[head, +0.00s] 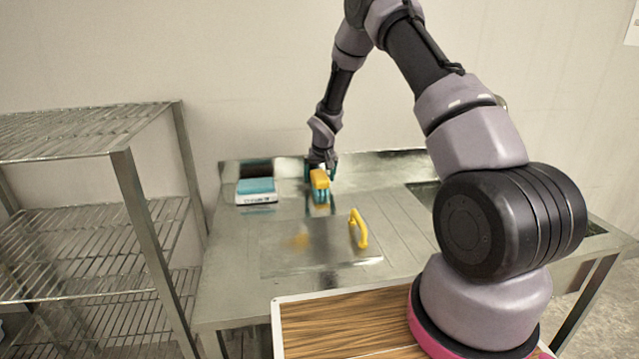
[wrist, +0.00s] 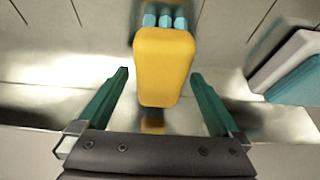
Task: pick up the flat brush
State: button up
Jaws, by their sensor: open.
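The flat brush, with a yellow body and blue-teal bristles, is at the back middle of the metal bench in the head view (head: 320,180). In the wrist view the brush (wrist: 165,65) fills the upper middle, its bristles at the top edge. My gripper (wrist: 160,76) is open, with a green finger on each side of the brush's yellow body and a visible gap on both sides. In the head view my gripper (head: 321,169) is at the brush's far end, which it partly hides. I cannot tell whether the brush rests on the surface.
A blue-and-white box (head: 256,191) lies left of the brush; it also shows at the right in the wrist view (wrist: 285,65). A yellow handle (head: 358,229) is nearer on a metal plate (head: 320,247). A wire shelf rack (head: 100,195) stands at the left.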

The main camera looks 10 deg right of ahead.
aim_at(320, 175)
jog(key=shift+f, duration=0.25)
dwell(0.3)
grip_shut()
notch_tip(320, 175, up, 11)
jog(key=shift+f, duration=0.2)
dwell(0.4)
jog(key=c, duration=0.7)
grip_release()
jog(key=shift+c, duration=0.2)
jog(key=c, duration=0.5)
jog(key=shift+o, duration=0.2)
